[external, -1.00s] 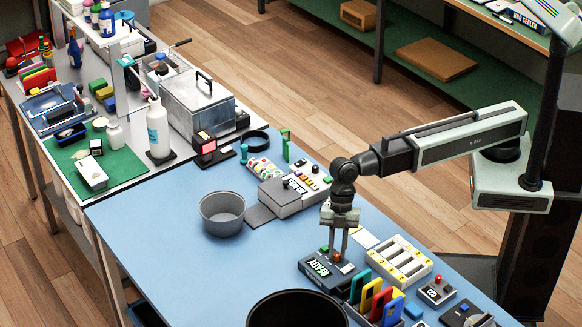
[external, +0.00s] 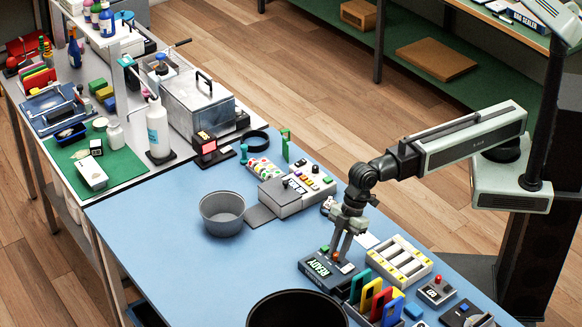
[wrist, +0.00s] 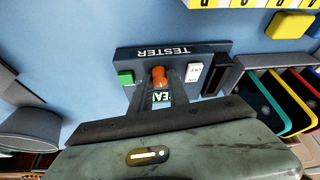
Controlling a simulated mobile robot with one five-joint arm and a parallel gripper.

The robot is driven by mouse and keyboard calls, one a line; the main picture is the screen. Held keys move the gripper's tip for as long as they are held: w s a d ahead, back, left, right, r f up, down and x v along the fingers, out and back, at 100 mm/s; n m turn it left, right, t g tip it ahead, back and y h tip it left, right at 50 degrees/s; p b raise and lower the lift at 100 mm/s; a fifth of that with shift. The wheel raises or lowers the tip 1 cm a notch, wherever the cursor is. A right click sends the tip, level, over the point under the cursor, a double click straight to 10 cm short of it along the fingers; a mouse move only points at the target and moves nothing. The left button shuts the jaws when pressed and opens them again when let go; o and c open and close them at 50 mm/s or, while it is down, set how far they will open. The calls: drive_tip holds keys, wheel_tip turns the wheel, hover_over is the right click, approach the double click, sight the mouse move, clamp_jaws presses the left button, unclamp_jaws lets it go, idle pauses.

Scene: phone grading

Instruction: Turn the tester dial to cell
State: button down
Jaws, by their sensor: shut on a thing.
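The tester (external: 326,272) is a dark box on the blue bench, with a lit display (external: 318,267) reading READY. Its orange dial (wrist: 159,72) shows in the wrist view between my two fingertips. My gripper (external: 339,254) comes down on the tester from above, tilted, and is shut on the dial. The wrist view shows the TESTER label upside down, a green button (wrist: 126,78) on one side of the dial and a white part (wrist: 193,72) on the other. The display is partly hidden there by my fingers. I cannot read which setting the dial points to.
A rack of coloured phones (external: 372,298) stands close to the tester, right of it. A pale slotted tray (external: 408,262) lies behind. A large black bin (external: 262,312) is in front and a grey bowl (external: 222,214) to the left. The bench between bowl and tester is clear.

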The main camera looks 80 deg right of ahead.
drive_tip(key=m+h, duration=0.1)
drive_tip(key=m, duration=0.1)
drive_tip(key=m+t, duration=0.1)
drive_tip(key=m, duration=0.2)
drive_tip(key=shift+s+a+m+h, duration=0.15)
drive_tip(key=shift+m+h, duration=0.15)
drive_tip(key=shift+h, duration=0.1)
drive_tip(key=m+h, duration=0.1)
drive_tip(key=m, duration=0.1)
drive_tip(key=m+h, duration=0.1)
drive_tip(key=m, duration=0.2)
drive_tip(key=shift+a+t, duration=0.1)
drive_tip(key=shift+t, duration=0.3)
drive_tip(key=c, duration=1.3)
unclamp_jaws()
drive_tip(key=p+v, duration=0.7)
drive_tip(key=shift+s+r, duration=0.2)
drive_tip(key=shift+r, duration=0.15)
